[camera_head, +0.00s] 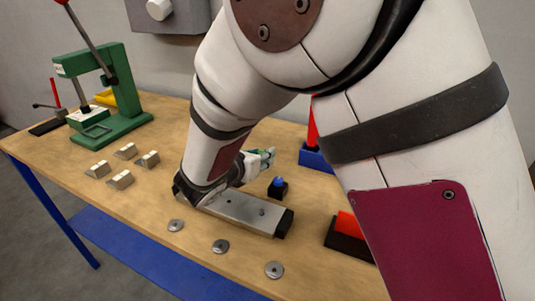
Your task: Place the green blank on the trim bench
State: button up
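My white arm reaches down over a wooden bench (311,275), which may be the trim bench. My gripper (263,158) is mostly hidden behind my forearm and wrist. Only a small pale and green tip area shows, just above the bench's back half. The green there may be the green blank or part of the gripper; I cannot tell which. I cannot see whether the fingers are open or shut. No other green blank shows clearly.
A green lever press (125,90) stands at the back left. Several metal blocks (122,180) lie at left, and several washers (220,246) near the front.

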aim_at(261, 179)
jog(key=shift+f, duration=2.2)
jog(key=shift+f+b, duration=0.1)
jog(key=shift+b, duration=0.2)
jog(key=o, duration=0.9)
jog(key=p+v, duration=0.1)
jog(key=v, duration=1.1)
